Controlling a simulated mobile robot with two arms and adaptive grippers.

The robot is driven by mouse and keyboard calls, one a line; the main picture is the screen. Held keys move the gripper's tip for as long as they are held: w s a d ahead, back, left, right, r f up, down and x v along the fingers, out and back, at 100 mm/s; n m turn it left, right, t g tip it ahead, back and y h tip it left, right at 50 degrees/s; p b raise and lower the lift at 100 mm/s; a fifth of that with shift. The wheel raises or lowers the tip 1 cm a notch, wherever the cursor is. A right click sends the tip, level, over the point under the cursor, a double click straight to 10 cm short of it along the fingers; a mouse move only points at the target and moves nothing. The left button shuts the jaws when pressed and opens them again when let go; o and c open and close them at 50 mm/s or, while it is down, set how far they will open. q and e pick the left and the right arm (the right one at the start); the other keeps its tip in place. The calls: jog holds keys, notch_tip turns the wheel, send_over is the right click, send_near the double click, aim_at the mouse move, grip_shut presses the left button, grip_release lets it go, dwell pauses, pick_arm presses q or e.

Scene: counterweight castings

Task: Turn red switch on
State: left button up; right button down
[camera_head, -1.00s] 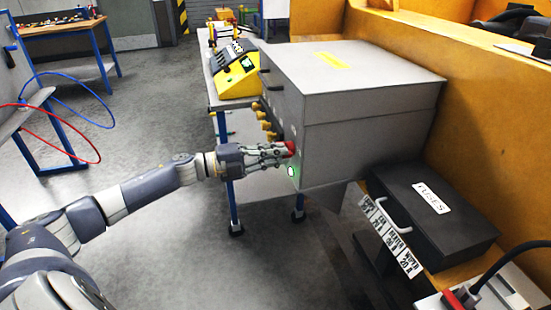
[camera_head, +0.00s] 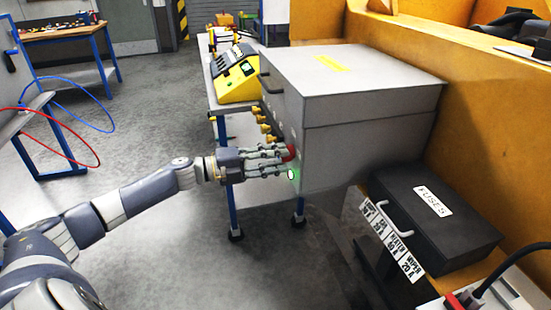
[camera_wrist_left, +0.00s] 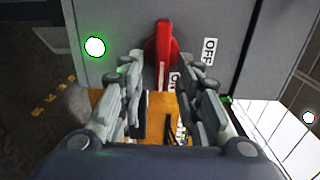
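The red switch (camera_head: 289,152) is on the side of the grey cabinet (camera_head: 345,150). In the left wrist view the red switch (camera_wrist_left: 164,45) stands lengthwise, its white-marked lower end beside the ON label (camera_wrist_left: 173,82); the OFF label (camera_wrist_left: 209,50) is to its right. A lit green lamp (camera_wrist_left: 95,47) is on the same panel and also shows in the head view (camera_head: 292,174). My left gripper (camera_head: 284,161) is at the switch. Its fingers are spread on both sides of the handle, with gaps visible in the wrist view (camera_wrist_left: 163,70). My right gripper is out of view.
Yellow knobs (camera_head: 265,125) stick out of the cabinet side behind my gripper. A yellow device (camera_head: 235,85) is on the bench beyond. A black fuse box (camera_head: 435,215) sits at the right. Red and blue hoses (camera_head: 75,148) hang at the left; the floor between is clear.

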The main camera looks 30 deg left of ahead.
pick_arm(q)
jog(key=v, duration=1.2)
dwell(0.4)
dwell(0.5)
